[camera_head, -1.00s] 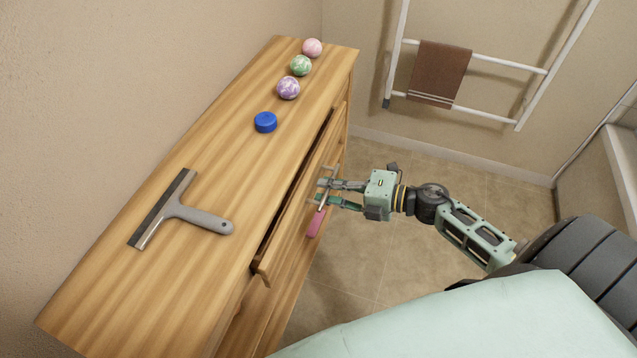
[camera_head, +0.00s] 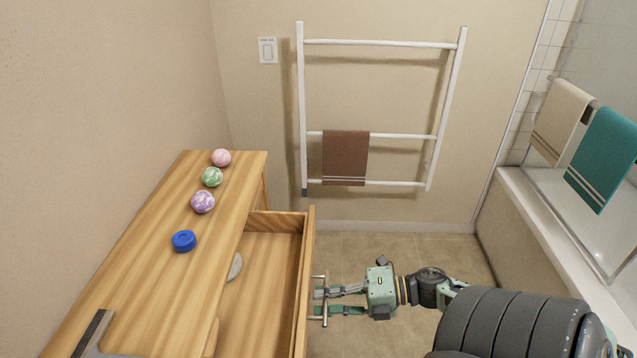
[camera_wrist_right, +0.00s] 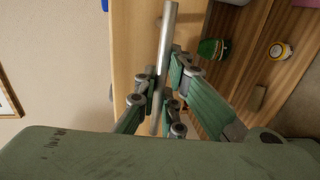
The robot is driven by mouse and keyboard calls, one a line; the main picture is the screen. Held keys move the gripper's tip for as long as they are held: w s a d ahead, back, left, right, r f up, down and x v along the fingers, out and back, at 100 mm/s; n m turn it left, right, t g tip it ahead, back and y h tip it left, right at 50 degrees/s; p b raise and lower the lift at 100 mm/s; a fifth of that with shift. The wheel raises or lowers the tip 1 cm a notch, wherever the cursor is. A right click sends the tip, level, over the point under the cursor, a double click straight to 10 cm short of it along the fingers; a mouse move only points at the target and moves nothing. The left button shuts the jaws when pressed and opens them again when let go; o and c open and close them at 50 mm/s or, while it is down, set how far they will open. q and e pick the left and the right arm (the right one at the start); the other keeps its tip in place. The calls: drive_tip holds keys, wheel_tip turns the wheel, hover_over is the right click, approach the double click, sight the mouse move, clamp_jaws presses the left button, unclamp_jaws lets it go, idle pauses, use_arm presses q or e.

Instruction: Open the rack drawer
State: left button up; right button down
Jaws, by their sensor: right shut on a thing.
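The rack drawer (camera_head: 262,280) stands well out of the wooden rack (camera_head: 150,255), its inside showing from above. A round pale thing (camera_head: 234,266) lies in it, partly under the rack top. My right gripper (camera_head: 322,300) is at the drawer's front, shut on the metal bar handle (camera_head: 325,283). In the right wrist view the handle (camera_wrist_right: 167,45) runs between the fingers (camera_wrist_right: 160,95). My left gripper is not in view.
On the rack top are a pink ball (camera_head: 221,158), a green ball (camera_head: 212,177), a purple ball (camera_head: 203,202), a blue disc (camera_head: 184,241) and a squeegee (camera_head: 92,335). A towel ladder (camera_head: 384,133) stands by the far wall. Floor (camera_head: 390,248) is clear beyond my right arm.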

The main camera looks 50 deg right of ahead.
drive_tip(key=c, duration=1.8)
unclamp_jaws()
drive_tip(key=shift+c, duration=0.2)
drive_tip(key=v, duration=1.2)
